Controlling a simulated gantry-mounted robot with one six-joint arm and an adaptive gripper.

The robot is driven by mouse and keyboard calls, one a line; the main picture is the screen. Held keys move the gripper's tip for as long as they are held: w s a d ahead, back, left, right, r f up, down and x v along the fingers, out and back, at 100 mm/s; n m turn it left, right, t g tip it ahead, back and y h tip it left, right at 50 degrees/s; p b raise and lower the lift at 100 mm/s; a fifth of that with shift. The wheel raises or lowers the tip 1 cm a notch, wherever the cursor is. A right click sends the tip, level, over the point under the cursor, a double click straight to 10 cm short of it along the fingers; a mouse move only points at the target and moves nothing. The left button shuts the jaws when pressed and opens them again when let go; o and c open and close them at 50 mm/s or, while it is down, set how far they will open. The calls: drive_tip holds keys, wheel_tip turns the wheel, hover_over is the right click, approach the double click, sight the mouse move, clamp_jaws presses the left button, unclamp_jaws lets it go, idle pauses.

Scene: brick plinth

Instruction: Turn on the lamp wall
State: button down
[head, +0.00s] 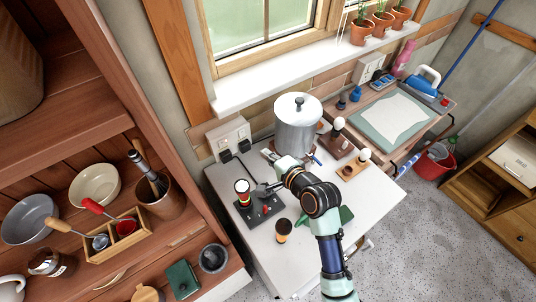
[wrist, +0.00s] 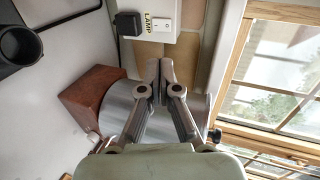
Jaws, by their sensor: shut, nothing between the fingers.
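A white wall socket box (head: 228,137) with dark plugs sits low on the wall left of the pot in the head view. In the wrist view, a white rocker switch (wrist: 162,24) sits at the top beside a "LAMP" label (wrist: 148,23) and a black plug (wrist: 128,23). My gripper (wrist: 159,65) is shut and empty, its tips below the switch in the picture and apart from it. Two bulbs on wooden bases, a rear one (head: 339,123) and a front one (head: 364,155), stand at the table's right.
A large metal pot (head: 297,128) stands on the white table behind my arm. A wooden shelf (head: 100,85) bounds the left side.

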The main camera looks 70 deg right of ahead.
drive_tip(key=b, duration=0.1)
approach(243, 136)
drive_tip(key=shift+g, duration=0.3)
drive_tip(key=x, duration=0.7)
drive_tip(key=shift+a, duration=0.1)
idle(0.3)
drive_tip(key=shift+w+f+b, duration=0.15)
drive_tip(key=shift+w+b, duration=0.05)
drive_tip(key=shift+b, duration=0.55)
